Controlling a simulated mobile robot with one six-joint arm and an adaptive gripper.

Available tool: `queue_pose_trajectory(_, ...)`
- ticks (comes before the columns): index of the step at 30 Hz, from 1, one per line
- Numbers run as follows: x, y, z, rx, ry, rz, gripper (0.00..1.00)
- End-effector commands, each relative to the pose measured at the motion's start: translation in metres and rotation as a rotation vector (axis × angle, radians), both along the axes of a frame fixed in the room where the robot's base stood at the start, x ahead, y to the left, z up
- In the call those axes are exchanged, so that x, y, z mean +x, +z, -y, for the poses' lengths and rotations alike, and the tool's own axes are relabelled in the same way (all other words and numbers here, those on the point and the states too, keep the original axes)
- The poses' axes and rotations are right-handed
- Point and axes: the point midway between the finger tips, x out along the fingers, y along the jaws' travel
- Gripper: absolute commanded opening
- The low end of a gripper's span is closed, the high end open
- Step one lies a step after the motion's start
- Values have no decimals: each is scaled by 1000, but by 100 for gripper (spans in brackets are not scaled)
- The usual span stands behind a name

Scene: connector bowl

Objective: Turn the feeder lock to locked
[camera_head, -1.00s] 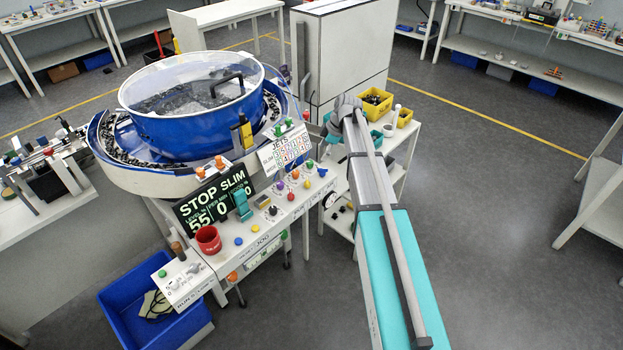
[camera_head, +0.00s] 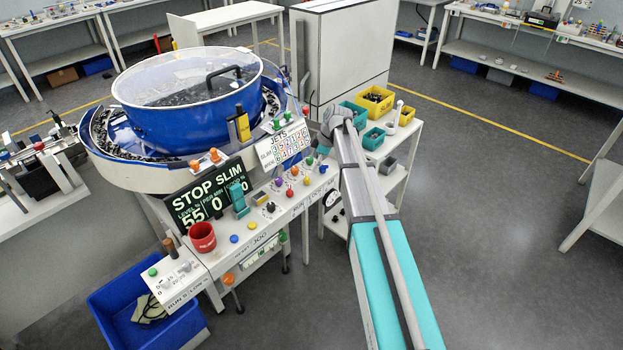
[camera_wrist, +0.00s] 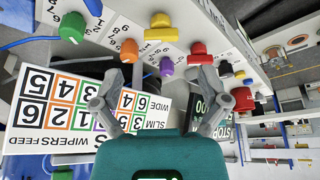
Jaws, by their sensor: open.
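I cannot make out which control is the feeder lock; the small labels are unreadable. The white control panel (camera_head: 262,237) in front of the blue feeder bowl (camera_head: 195,117) carries several coloured knobs and buttons, among them a black knob (camera_head: 270,207). In the wrist view a row of knobs lies beyond my gripper (camera_wrist: 168,75): green (camera_wrist: 72,28), orange (camera_wrist: 129,50), purple (camera_wrist: 166,67) and red (camera_wrist: 200,58). My gripper is open and empty, its fingers spread on either side of the orange and purple knobs in the picture; contact is not visible. In the head view its fingers are hidden.
The JETS number board (camera_head: 284,144) stands close to my arm and lies beside my fingers in the wrist view (camera_wrist: 65,112). A STOP SLIM display (camera_head: 208,195) and red cup (camera_head: 202,237) are on the left. A bin cart (camera_head: 398,145) stands right; floor there is clear.

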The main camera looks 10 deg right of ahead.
Motion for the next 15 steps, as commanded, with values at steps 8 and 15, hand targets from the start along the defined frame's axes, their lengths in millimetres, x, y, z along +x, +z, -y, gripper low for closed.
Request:
queue_pose_trajectory(8, 2, -26, -9, 0, 0, 0, 94)
queue_pose_trajectory(15, 3, -43, -17, 0, 0, 0, 94)
